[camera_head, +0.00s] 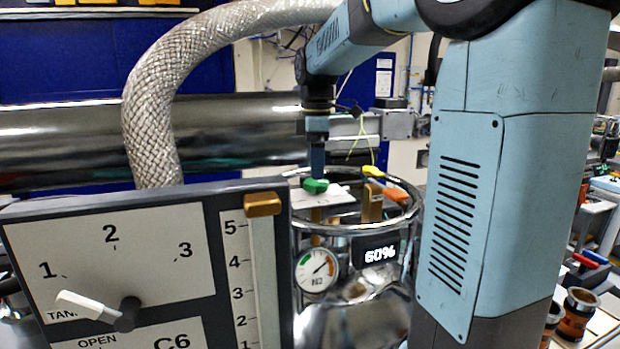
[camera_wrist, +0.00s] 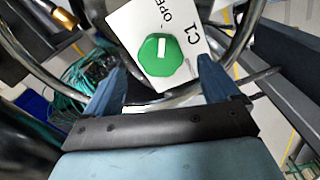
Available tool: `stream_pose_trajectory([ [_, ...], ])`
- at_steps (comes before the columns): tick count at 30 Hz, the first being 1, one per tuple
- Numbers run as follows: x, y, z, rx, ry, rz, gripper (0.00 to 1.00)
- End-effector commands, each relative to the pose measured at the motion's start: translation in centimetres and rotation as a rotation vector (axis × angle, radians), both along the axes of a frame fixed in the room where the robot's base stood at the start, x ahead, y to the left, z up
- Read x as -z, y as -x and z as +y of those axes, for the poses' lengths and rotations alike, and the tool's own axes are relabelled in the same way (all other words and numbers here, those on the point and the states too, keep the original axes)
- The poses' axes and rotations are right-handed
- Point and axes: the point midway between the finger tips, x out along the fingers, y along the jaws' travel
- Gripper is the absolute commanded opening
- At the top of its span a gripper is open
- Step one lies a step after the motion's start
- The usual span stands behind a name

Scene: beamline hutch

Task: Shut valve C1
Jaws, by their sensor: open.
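Valve C1 is a green knob (camera_wrist: 160,62) with a white bar mark, on a white plate (camera_wrist: 196,56) lettered "C1" and "OPEN" in the wrist view. The plate's other lettering cannot be read. In the head view the green knob (camera_head: 316,186) sits on top of the round metal frame, right below my gripper (camera_head: 317,168). In the wrist view my gripper (camera_wrist: 161,68) is open, with one blue finger on each side of the knob. I cannot tell whether the fingers touch it.
A panel (camera_head: 110,250) with a white-handled selector marked C6 and a slider (camera_head: 263,260) stands at the front left. A pressure gauge (camera_head: 318,270) and a "60%" display (camera_head: 379,253) are below the knob. A yellow handle (camera_head: 373,171) and an orange-red one (camera_head: 388,192) are to its right. A braided hose (camera_head: 150,110) arches behind.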

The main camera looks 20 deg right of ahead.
Motion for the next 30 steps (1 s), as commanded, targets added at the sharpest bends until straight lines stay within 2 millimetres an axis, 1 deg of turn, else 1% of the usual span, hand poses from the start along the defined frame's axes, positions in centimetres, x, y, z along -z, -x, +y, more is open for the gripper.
stream_pose_trajectory([
  [1,0.8,0.1,0.0,0.000,0.000,0.003,0.89],
  [3,1.8,0.1,0.0,0.000,0.000,0.003,0.89],
  [9,3.5,0.0,0.0,0.000,-0.001,0.002,0.89],
  [13,3.8,0.0,0.0,0.000,0.000,0.000,0.89],
  [20,3.8,0.0,0.1,-0.001,0.000,0.000,0.89],
  [30,3.8,0.0,0.1,-0.001,0.000,0.000,0.58],
])
